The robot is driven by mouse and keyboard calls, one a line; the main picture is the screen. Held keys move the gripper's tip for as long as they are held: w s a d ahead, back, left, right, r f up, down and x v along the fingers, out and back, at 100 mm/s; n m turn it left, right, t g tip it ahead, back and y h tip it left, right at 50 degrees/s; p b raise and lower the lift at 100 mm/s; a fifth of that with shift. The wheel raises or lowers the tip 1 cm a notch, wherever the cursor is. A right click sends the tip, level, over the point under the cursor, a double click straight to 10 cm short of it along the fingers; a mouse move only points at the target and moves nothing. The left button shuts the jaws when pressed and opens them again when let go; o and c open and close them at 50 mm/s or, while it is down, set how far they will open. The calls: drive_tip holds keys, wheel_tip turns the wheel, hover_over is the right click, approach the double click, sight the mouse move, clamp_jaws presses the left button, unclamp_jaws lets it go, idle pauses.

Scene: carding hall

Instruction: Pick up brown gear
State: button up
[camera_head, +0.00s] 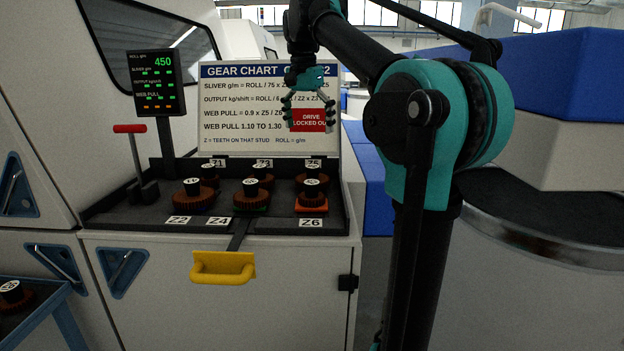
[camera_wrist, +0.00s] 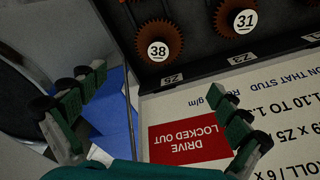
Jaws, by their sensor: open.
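Several brown toothed gears with black hubs and white number caps sit on studs in a dark tray (camera_head: 140,213). The front row has a gear at Z2 (camera_head: 194,201), a gear at Z4 (camera_head: 252,203) and a gear at Z6 (camera_head: 312,199) above an orange piece. A back row is partly hidden, including a back middle gear (camera_head: 262,181). In the wrist view, a gear capped 38 (camera_wrist: 170,33) and a gear capped 31 (camera_wrist: 238,38) show beyond my fingers. My gripper (camera_head: 308,103) is open and empty, above the tray and before the chart board.
The gear chart board (camera_head: 225,117) with a red "DRIVE LOCKED OUT" sign (camera_head: 307,120) stands behind the tray. A red-handled lever (camera_head: 130,129) and display (camera_head: 157,82) are at left. A yellow handle (camera_head: 223,268) juts out in front. Another gear (camera_head: 18,302) lies on a blue-framed cart (camera_head: 66,318).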

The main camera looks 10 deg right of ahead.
sight(312, 166)
drive_tip(key=f, duration=0.8)
drive_tip(key=d+f, duration=0.1)
drive_tip(key=f, duration=0.4)
drive_tip(key=shift+w+d, duration=0.1)
drive_tip(key=shift+w, duration=0.25)
drive_tip(key=c, duration=1.6)
